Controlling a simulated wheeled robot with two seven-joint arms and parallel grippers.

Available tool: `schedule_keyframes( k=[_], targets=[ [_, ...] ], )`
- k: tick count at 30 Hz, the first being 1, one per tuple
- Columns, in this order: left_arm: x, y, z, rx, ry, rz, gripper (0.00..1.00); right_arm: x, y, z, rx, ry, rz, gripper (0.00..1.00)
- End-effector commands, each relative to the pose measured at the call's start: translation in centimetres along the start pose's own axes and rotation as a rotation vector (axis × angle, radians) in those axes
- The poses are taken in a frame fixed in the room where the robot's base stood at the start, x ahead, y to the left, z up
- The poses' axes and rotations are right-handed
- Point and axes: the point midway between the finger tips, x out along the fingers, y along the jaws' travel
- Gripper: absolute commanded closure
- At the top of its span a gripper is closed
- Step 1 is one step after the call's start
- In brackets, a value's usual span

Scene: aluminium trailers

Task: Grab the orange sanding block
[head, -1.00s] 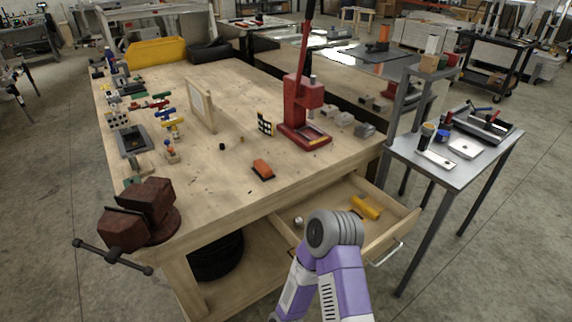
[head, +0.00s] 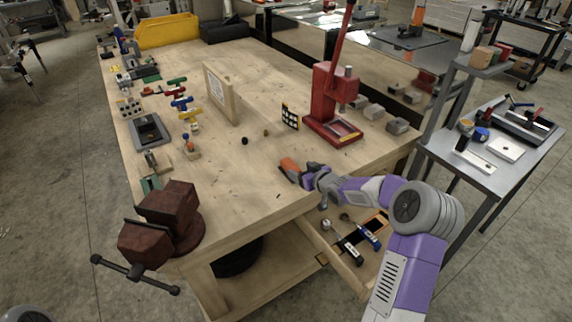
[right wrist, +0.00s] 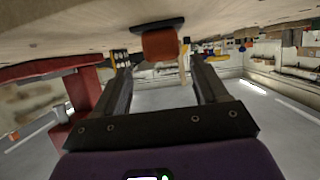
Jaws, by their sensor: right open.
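The orange sanding block (head: 288,165) with a dark base lies on the wooden workbench (head: 240,190), near its front edge. My right gripper (head: 303,175) reaches in low from the right, just beside the block, and covers part of it. In the right wrist view the picture is upside down, with the bench top above. There the block (right wrist: 160,45) shows ahead of the fingertips, in line with the gap between the two spread fingers of my right gripper (right wrist: 160,66). The fingers are open and empty. Whether they touch the block I cannot tell. My left gripper is out of view.
A red arbor press (head: 332,100) stands behind the block to the right. A dark red vise (head: 165,220) sits at the bench's front left corner. An open drawer with tools (head: 345,240) lies below my right forearm. Bench space left of the block is clear.

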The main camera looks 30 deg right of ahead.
Motion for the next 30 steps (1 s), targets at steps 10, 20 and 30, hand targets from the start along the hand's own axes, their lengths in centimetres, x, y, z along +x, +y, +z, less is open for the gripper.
schedule_keyframes(
  k=[10,20,30],
  targets=[
    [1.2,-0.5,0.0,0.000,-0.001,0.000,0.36,4.3,-0.5,-0.4,0.002,0.002,-0.004,0.28],
    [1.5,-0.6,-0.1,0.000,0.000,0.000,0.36,6.9,-0.5,-0.6,0.002,-0.001,-0.002,0.28],
    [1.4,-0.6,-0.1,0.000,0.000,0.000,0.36,6.8,-0.5,-0.6,0.002,-0.001,-0.002,0.52]
  ],
)
